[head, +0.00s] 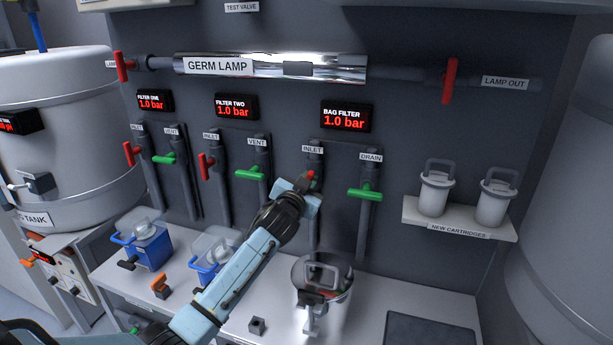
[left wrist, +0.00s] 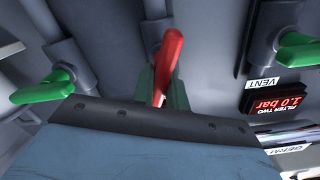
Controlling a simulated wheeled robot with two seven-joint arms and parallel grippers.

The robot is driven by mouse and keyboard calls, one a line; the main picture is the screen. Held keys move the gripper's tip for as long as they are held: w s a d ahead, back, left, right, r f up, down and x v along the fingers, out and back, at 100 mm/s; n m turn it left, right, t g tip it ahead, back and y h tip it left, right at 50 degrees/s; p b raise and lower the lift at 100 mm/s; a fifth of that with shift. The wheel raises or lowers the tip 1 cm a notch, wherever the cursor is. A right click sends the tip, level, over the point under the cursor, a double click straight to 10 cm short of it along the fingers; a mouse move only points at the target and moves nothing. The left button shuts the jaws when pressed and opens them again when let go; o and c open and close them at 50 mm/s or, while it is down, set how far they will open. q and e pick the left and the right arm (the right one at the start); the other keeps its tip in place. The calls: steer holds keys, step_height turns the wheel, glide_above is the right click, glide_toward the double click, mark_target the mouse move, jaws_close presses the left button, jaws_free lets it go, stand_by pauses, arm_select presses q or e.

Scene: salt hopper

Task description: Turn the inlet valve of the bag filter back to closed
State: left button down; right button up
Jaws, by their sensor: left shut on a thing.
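The bag filter's inlet valve has a red handle (head: 311,175) under the INLET label, below the bag filter display (head: 345,117) reading 1.0 bar. My left gripper (head: 307,184) is at this handle and hides most of it in the head view. In the left wrist view, the red handle (left wrist: 170,58) stands between the fingers of the left gripper (left wrist: 163,92), which is shut on it. There the handle lies roughly along its grey pipe, a little tilted. The green drain handle (head: 365,194) sits crosswise to the right. My right gripper is not in view.
Filter two's green vent handle (head: 250,175) is left of my gripper and also shows in the left wrist view (left wrist: 298,50). White cartridges (head: 434,193) sit on a shelf (head: 460,222) at right.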

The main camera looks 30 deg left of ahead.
arm_select(q)
steer(key=m+p, duration=0.1)
steer(key=m, duration=0.2)
steer(key=shift+d, duration=0.1)
steer(key=m, duration=0.1)
steer(key=m+p, duration=0.1)
steer(key=m, duration=0.1)
steer(key=shift+w+d+f+m, duration=0.1)
steer(key=shift+d+f+m, duration=0.1)
steer(key=shift+m, duration=0.1)
steer(key=m, duration=0.2)
steer(key=m+p, duration=0.1)
steer(key=m, duration=0.3)
steer(key=shift+f, duration=0.4)
steer(key=shift+m, duration=0.3)
steer(key=c, duration=1.4)
jaws_free()
steer(key=shift+d, duration=0.1)
